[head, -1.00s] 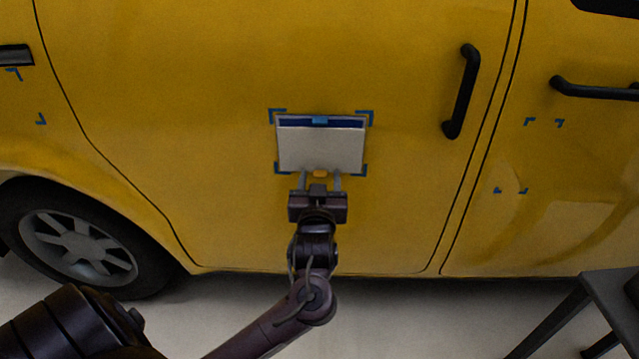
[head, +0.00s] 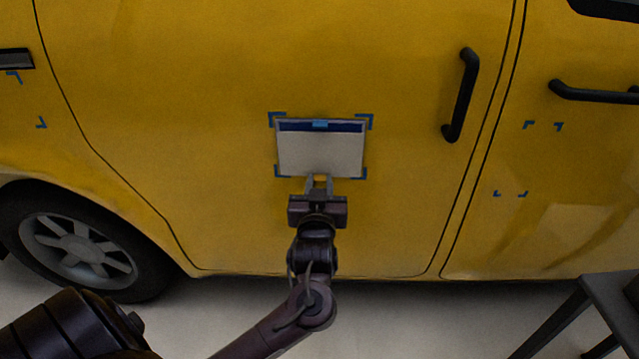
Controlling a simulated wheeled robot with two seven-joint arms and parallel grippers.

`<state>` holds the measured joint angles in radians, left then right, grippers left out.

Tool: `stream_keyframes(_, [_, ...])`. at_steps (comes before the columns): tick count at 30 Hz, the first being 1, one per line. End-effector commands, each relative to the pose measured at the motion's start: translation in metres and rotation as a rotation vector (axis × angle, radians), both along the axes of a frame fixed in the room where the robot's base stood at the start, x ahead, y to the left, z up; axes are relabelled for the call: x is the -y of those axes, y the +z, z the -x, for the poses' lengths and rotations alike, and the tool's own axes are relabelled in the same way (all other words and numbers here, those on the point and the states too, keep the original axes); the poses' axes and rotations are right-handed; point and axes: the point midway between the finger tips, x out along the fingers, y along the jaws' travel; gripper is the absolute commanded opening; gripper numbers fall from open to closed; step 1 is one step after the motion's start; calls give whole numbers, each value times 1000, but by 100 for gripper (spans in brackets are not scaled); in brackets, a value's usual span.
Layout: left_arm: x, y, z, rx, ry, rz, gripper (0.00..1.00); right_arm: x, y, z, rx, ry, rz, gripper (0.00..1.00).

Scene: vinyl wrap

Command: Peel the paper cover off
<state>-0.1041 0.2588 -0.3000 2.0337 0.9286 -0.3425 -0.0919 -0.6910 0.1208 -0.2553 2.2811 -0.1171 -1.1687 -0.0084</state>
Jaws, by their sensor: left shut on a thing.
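The paper cover (head: 321,153) is a pale grey sheet on the yellow van door. It sits inside blue corner marks, with a dark blue strip (head: 293,127) along its top edge and a light blue tab (head: 320,125) at the top middle. My left gripper (head: 319,182) comes from below and is shut at the cover's lower edge, gripping its bottom middle. What lies between the fingertips is too small to see clearly. My right gripper is not in view.
The yellow van door (head: 220,90) is flat and clear around the sheet. A black door handle (head: 460,95) stands out to the right. A wheel (head: 75,245) is at the lower left. A dark table or stool (head: 610,305) stands at the lower right.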

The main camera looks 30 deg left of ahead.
Motion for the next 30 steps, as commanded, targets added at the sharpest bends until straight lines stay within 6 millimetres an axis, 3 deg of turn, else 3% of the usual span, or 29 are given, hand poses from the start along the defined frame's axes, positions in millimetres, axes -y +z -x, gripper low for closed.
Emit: stream_keyframes(30, [12, 1, 19, -1, -1, 1, 0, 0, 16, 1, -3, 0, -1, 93])
